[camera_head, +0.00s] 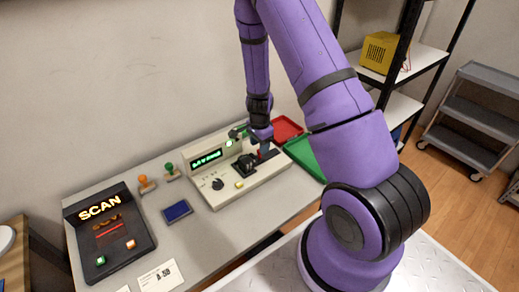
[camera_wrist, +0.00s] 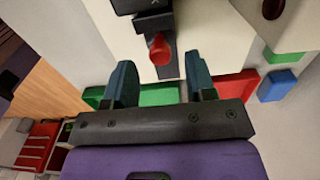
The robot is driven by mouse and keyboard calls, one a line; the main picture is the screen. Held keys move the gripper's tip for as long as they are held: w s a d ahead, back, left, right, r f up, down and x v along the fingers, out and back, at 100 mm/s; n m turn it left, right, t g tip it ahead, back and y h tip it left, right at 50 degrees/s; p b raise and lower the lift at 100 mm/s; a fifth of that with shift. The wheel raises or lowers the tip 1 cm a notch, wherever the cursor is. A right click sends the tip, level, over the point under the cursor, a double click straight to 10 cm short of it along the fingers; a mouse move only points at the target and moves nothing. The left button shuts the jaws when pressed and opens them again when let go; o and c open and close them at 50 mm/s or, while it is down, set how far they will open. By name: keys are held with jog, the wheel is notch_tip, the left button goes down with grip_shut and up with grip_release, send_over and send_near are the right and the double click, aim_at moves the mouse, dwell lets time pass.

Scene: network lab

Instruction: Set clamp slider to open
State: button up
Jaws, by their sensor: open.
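The cream tester device (camera_head: 262,183), with a lit green display, sits on the grey bench. A black fixture stands on its right part. In the wrist view, a red knob (camera_wrist: 159,48) sits on a dark slider track on the cream face (camera_wrist: 210,35); I take it to be the clamp slider. My gripper (camera_wrist: 161,72) is open, its two teal fingers on either side of and just short of the knob, apparently not touching it. In the head view my gripper (camera_head: 264,142) is over the device's right part, and the arm partly hides the slider.
A black SCAN unit (camera_head: 128,222) stands at the bench's left. A red tray (camera_head: 287,128) and a green tray (camera_head: 303,153) are on the right. Shelving stands behind right.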

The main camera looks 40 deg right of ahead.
aim_at(266, 156)
jog(key=shift+f, duration=1.2)
jog(key=shift+c, duration=0.5)
grip_shut()
jog(key=shift+w+d, duration=0.1)
jog(key=shift+d, duration=1.5)
jog(key=shift+o, duration=0.5)
grip_release()
jog(key=shift+d, duration=0.1)
jog(key=shift+r, duration=0.1)
notch_tip(266, 156, up, 11)
